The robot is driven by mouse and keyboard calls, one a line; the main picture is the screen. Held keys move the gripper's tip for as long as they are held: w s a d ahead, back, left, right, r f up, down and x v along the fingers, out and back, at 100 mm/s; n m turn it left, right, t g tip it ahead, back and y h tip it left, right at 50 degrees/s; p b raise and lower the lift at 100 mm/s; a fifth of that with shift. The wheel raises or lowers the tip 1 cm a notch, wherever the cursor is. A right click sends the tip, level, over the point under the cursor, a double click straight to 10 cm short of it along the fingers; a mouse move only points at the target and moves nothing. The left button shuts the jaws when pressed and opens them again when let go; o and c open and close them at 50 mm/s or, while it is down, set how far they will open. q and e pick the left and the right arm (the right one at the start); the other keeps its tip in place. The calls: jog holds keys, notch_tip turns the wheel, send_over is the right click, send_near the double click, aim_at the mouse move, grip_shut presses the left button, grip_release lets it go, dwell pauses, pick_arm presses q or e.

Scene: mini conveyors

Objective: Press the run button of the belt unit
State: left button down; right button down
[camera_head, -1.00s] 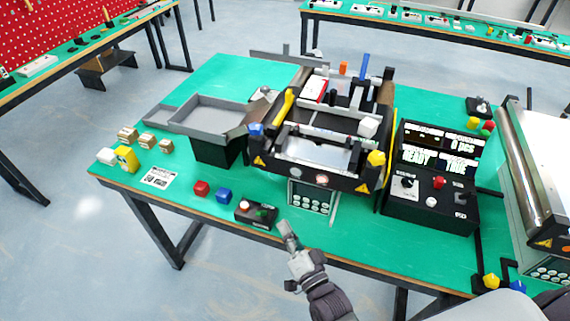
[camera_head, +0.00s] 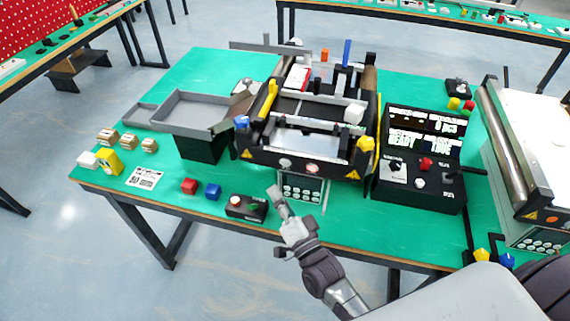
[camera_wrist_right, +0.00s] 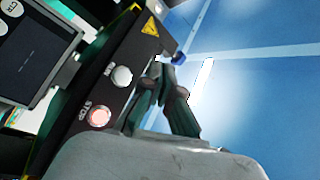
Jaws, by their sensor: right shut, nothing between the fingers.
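The belt unit (camera_head: 308,138) stands in the middle of the green table. Its black front bar carries two round buttons. The pale RUN button (camera_head: 285,163) is on the left and the reddish STOP button (camera_head: 312,168) is on the right. In the right wrist view, the RUN button (camera_wrist_right: 122,76) and STOP button (camera_wrist_right: 100,117) are clearly labelled. My right gripper (camera_head: 274,190) is shut and empty, just in front of and below the RUN button in the head view. In the wrist view its fingers (camera_wrist_right: 170,68) are beside the bar, apart from the button as far as I can see. My left gripper is out of view.
A small black button box (camera_head: 246,208) lies left of my right gripper. A black control console (camera_head: 418,180) stands right of the belt unit. A grey tray (camera_head: 198,111) is to its left.

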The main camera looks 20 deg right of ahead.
aim_at(285, 163)
jog(key=w+d+b, duration=0.1)
jog(key=w+d, duration=0.2)
jog(key=w, duration=0.2)
jog(key=shift+d, duration=0.2)
jog(key=shift+w+d, duration=0.1)
dwell(1.3)
jog(key=shift+w+d, duration=0.15)
jog(key=shift+w, duration=0.1)
